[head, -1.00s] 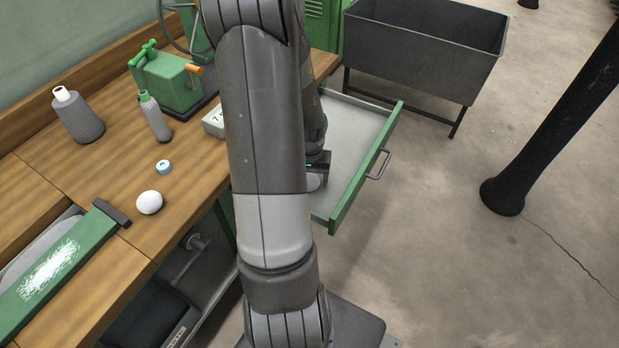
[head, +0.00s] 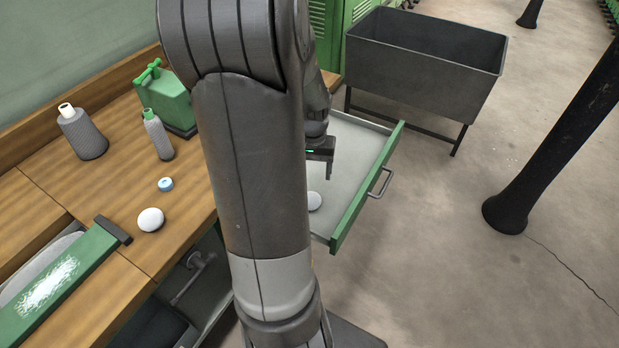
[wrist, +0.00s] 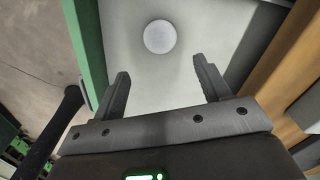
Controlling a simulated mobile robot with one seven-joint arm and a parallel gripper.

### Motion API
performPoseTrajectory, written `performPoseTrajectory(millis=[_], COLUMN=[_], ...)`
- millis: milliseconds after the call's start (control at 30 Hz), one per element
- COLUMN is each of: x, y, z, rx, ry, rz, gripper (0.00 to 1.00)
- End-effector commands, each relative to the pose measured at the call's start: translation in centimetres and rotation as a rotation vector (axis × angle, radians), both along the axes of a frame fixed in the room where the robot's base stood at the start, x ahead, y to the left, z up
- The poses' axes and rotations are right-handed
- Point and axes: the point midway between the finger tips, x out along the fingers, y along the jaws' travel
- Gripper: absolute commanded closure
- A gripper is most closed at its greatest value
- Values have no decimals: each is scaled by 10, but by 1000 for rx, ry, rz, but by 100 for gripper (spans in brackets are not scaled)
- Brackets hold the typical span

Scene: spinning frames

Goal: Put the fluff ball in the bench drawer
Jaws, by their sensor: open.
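The bench drawer (head: 350,150) is pulled open, with a green front and a pale floor. A white, round fluff ball (head: 314,201) lies on the drawer floor near its front-left part, partly hidden by my arm in the head view. In the wrist view the ball (wrist: 160,36) rests inside the drawer (wrist: 130,60), beyond my fingertips and apart from them. My gripper (head: 328,172) is above the drawer, open and empty; its two spread fingers show in the wrist view (wrist: 163,78). A similar white ball (head: 151,219) sits on the bench top.
The wooden bench (head: 100,180) also holds a blue-and-white cap (head: 165,184), two grey bottles (head: 82,132), a green canister (head: 165,98) and a green long-handled item (head: 60,280). A dark trough (head: 430,60) stands behind the drawer. A black post (head: 550,130) is right; floor between is clear.

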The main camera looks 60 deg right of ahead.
Motion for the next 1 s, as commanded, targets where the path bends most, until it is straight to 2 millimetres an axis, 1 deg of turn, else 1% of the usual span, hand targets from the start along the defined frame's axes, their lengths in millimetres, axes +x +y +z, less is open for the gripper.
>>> performPoseTrajectory(millis=[100,300,367,467,567,600,667,733,767,800,867,900,967,1000], x=[0,1,7,27,58,70,86,100,105,110,116,118,119,119], y=[0,1,5,23,54,70,96,126,139,157,184,201,228,245], z=[5,6,10,24,49,60,76,94,101,111,125,133,145,153], rx=[-1,-1,-4,-16,-37,-46,-60,-77,-85,-94,-110,-124,-139,-153], ry=[0,-2,-9,-37,-83,-103,-131,-164,-178,-196,-222,-240,-265,-282], rz=[0,5,21,83,189,239,316,404,440,491,567,617,691,740], gripper=[30,30,30,30,30,30,30,30,30,30,30,30,30,30])
